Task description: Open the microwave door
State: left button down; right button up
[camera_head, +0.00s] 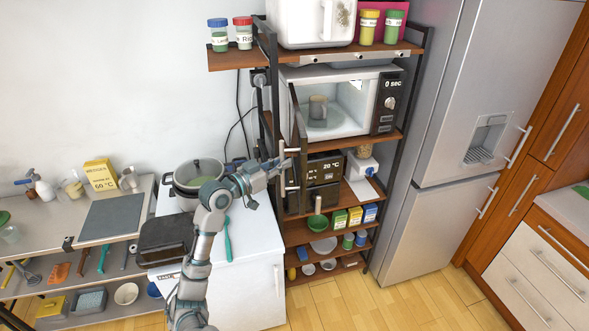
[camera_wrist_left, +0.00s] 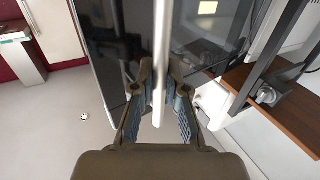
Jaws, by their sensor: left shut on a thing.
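The microwave (camera_head: 352,97) stands on a shelf of the rack, its lit inside in view with a mug (camera_head: 318,107) in it. Its door (camera_head: 298,125) stands swung out at the left, seen nearly edge-on. My left gripper (camera_head: 284,161) is at the door's outer edge, shut on the door handle. In the left wrist view the pale handle (camera_wrist_left: 161,45) runs between the two fingers (camera_wrist_left: 161,75), with the dark door panel (camera_wrist_left: 108,45) to its left. My right gripper is not in view.
A pot (camera_head: 192,176) stands on the white cabinet below my left arm. The fridge (camera_head: 450,120) stands to the right of the rack. The floor (camera_head: 350,300) in front is clear.

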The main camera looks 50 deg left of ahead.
pick_arm(q)
jog(key=shift+r, duration=0.2)
jog(key=c, duration=1.2)
grip_release()
jog(key=shift+w, duration=0.1)
jog(key=shift+w+a+f, duration=0.1)
jog(key=shift+a+f, duration=0.15)
jog(key=s, duration=1.2)
jog(key=shift+a+f, duration=0.1)
